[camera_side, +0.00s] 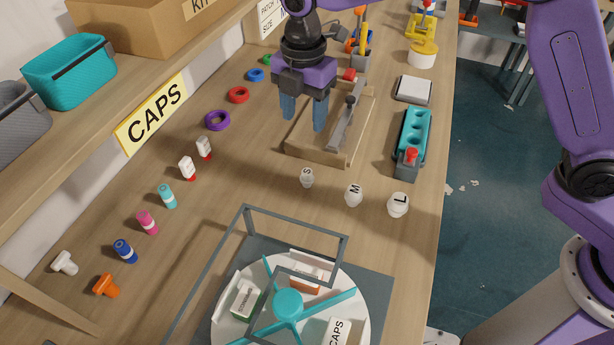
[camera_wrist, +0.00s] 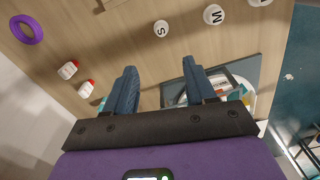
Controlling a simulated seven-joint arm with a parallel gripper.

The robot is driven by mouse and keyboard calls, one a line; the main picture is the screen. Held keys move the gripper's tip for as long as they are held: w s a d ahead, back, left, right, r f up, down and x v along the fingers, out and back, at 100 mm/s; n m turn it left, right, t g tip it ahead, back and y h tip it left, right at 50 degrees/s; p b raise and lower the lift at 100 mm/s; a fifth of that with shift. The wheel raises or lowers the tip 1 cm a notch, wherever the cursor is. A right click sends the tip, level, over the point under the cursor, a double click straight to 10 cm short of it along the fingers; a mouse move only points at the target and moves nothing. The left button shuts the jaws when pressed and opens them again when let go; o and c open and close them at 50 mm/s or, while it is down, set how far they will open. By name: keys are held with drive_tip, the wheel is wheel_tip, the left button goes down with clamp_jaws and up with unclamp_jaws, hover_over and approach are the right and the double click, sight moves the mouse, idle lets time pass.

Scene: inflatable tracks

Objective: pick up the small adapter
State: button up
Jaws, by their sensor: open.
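The small adapter (camera_side: 307,178) is a white piece marked S. It stands upright on the wooden bench at the left end of a row with the M adapter (camera_side: 354,194) and the L adapter (camera_side: 398,205). My gripper (camera_side: 304,122) is open and empty, with blue fingers pointing down. In the side view it is above and behind the small adapter, near the wooden board. In the wrist view the small adapter (camera_wrist: 161,29) lies beyond the fingertips, roughly in line with the gap between my gripper's fingers (camera_wrist: 159,68). Nothing touches the small adapter.
A wooden board with a grey lever (camera_side: 346,122) stands behind the adapters. A teal block with holes (camera_side: 412,135) is to the right. White-and-red bottles (camera_side: 187,168) and coloured caps line the left. A grey frame (camera_side: 297,228) over a round turntable stands in front. Bench around the adapters is clear.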

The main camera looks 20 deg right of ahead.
sight(307, 171)
wheel_tip(307, 171, down, 12)
drive_tip(key=shift+w+f, duration=0.1)
drive_tip(key=shift+d+f, duration=0.15)
drive_tip(key=shift+f, duration=1.2)
drive_tip(key=shift+d+f, duration=0.1)
drive_tip(key=shift+f, duration=1.2)
drive_tip(key=c, duration=1)
